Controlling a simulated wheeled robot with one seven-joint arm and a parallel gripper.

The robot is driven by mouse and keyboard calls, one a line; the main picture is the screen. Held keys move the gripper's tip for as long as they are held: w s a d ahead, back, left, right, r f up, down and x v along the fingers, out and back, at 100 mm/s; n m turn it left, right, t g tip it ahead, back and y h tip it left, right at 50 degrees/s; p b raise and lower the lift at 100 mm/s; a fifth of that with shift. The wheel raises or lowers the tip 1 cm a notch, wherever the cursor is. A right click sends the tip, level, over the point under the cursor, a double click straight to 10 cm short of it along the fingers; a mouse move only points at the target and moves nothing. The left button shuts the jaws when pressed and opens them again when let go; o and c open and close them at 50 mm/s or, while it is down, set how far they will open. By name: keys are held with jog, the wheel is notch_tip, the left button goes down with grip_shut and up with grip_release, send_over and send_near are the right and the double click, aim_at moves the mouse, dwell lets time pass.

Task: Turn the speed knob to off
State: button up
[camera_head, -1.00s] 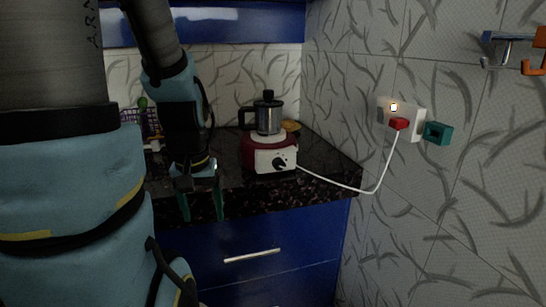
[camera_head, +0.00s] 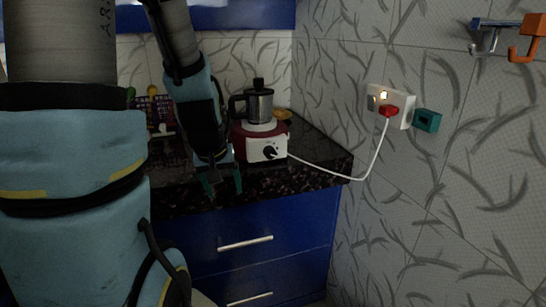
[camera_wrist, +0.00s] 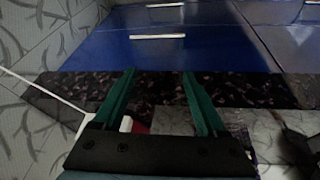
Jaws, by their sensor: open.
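The speed knob (camera_head: 270,153) is a black dial on the white front panel of a red and white mixer grinder (camera_head: 247,143) on the dark counter. A steel jar (camera_head: 259,106) with a black lid and handle sits on top of the mixer. My gripper (camera_head: 222,190) is open and empty, with green fingers pointing down at the counter's front edge, left of the knob and apart from it. In the wrist view, the open fingers (camera_wrist: 157,72) show over the counter edge. A white and red piece of the mixer (camera_wrist: 127,124) shows there behind the gripper; the knob is not visible.
A white cord (camera_head: 376,158) runs from the mixer to a red plug (camera_head: 389,111) in the wall socket (camera_head: 404,97). Blue drawers (camera_head: 262,219) with silver handles are below the counter (camera_head: 325,157). A purple basket (camera_head: 158,112) stands at the back left.

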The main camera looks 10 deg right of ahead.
jog(key=w+d+f+n+t+p, duration=0.1)
jog(key=w+d+f+n+t, duration=0.2)
jog(key=w+d+t, duration=0.65)
jog(key=t+y+p, duration=0.2)
jog(key=t+y, duration=0.2)
jog(key=t, duration=0.1)
send_near(271, 155)
jog(key=shift+g, duration=0.25)
jog(key=w+p, duration=0.1)
jog(key=w, duration=0.1)
jog(key=w+p, duration=0.1)
jog(key=w, duration=0.2)
jog(key=w+a+p, duration=0.1)
jog(key=w, duration=0.1)
jog(key=shift+w+r, duration=0.25)
jog(key=shift+w, duration=0.1)
grip_shut()
